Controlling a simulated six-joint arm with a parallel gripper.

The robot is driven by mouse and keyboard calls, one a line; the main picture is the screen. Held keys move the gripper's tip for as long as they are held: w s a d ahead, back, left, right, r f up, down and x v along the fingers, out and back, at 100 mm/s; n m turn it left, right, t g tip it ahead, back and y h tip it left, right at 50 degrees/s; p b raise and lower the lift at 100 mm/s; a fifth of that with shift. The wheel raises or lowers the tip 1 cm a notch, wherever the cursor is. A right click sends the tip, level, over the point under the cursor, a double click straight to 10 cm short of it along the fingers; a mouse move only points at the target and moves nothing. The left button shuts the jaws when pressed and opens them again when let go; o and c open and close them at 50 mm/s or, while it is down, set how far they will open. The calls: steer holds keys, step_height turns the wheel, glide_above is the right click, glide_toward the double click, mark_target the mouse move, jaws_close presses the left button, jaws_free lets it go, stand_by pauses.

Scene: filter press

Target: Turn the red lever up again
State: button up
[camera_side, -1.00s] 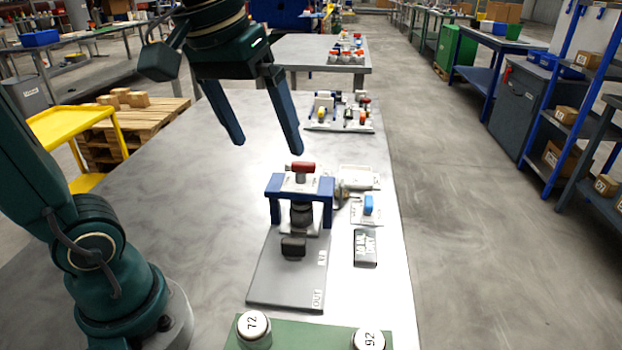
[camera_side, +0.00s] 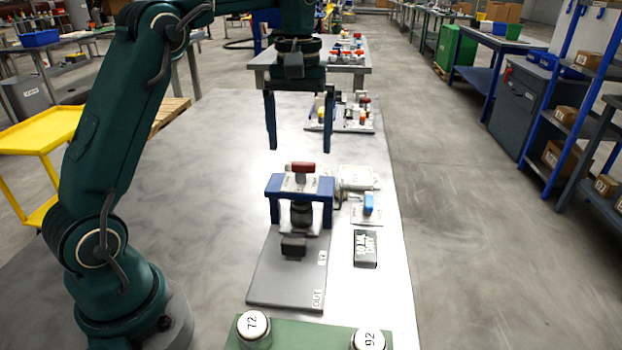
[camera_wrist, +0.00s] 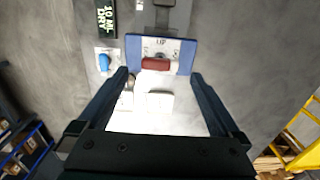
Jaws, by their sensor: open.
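The red lever (camera_side: 301,167) sits on a white plate on top of the blue press frame (camera_side: 328,187). Its red handle lies sideways across the plate in both views. In the wrist view the lever (camera_wrist: 156,64) is ahead of the fingers, below the printed word UP. My gripper (camera_side: 299,150) points down above the press, with its two fingers apart on either side of the lever and nothing between them. It also shows open in the wrist view (camera_wrist: 160,78). The fingertips look above or behind the lever; the exact gap is hard to tell.
A dark block (camera_side: 293,247) sits on the grey slide plate. A blue lever (camera_side: 368,204), a timer box (camera_side: 365,248) and a white unit (camera_side: 357,178) stand right of the press. Two numbered jars stand on a green tray in front. The table's left side is clear.

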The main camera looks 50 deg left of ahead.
mark_target(300, 163)
steer(key=shift+f, duration=1.9)
steer(key=shift+c, duration=0.3)
steer(key=c, duration=1.3)
